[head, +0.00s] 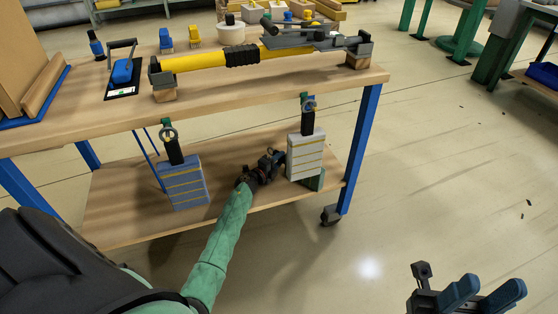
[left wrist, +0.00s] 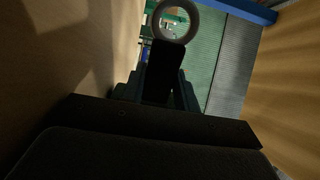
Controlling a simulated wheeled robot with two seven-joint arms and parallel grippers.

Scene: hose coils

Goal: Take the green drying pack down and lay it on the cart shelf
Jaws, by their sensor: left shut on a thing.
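My left gripper (head: 271,162) is low over the cart's lower shelf (head: 115,215), just left of a hanging grey-white pack (head: 305,157). A dark green piece (head: 317,181), probably the green drying pack, shows at the grey-white pack's lower right; most of it is hidden. In the left wrist view a black tab (left wrist: 161,75) with a pale ring (left wrist: 174,36) stands between my left fingers, which are shut on it. A ribbed green surface (left wrist: 203,45) lies behind; I cannot tell whether it belongs to the tab. My right gripper (head: 484,292) is open and empty over the floor.
A blue-grey pack (head: 184,184) hangs left of my left arm. The cart top (head: 110,130) carries a yellow tool (head: 205,63) and other items above the gripper. A blue leg (head: 360,148) stands right of the packs. The lower shelf is bare at left.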

